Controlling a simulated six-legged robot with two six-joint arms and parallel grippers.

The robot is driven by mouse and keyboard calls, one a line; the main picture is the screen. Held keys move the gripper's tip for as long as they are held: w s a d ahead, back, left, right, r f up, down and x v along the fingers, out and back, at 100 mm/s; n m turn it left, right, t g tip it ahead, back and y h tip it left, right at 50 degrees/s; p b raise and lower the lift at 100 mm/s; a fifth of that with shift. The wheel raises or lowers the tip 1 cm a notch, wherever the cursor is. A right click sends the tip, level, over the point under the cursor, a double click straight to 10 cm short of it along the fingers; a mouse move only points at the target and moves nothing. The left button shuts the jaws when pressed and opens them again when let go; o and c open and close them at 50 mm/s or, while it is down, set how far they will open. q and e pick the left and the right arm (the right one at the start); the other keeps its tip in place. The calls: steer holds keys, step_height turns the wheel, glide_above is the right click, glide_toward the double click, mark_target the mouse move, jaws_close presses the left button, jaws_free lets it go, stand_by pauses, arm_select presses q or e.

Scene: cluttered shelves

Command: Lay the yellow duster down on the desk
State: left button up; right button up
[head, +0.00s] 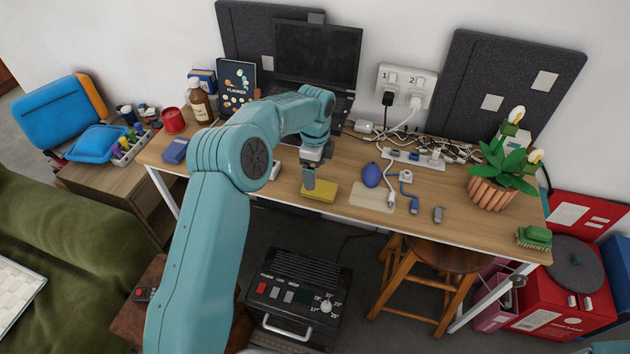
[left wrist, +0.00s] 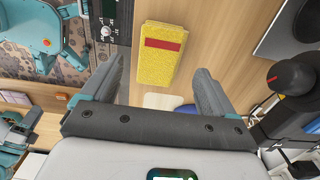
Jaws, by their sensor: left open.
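The yellow duster (head: 320,192) lies flat on the wooden desk (head: 446,222) near its front edge, in the middle of the head view. In the left wrist view the duster (left wrist: 158,70) shows a red stripe on top and lies ahead of the fingers, with wood around it. My left gripper (head: 309,180) is above the desk at the duster's left end. In the left wrist view my left gripper (left wrist: 163,85) has its fingers wide apart with nothing between them. My right gripper is not in view.
A blue oval object (head: 371,175) and a beige mat (head: 372,196) lie right of the duster. A laptop (head: 318,55) stands behind. A potted plant (head: 491,190) and a green brush (head: 534,237) are at the right. A black heater-like box (head: 296,297) stands below the front edge.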

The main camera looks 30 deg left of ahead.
arm_select(q)
step_height(320, 180, up, 6)
steer(key=shift+f, duration=0.1)
stand_by(0.6)
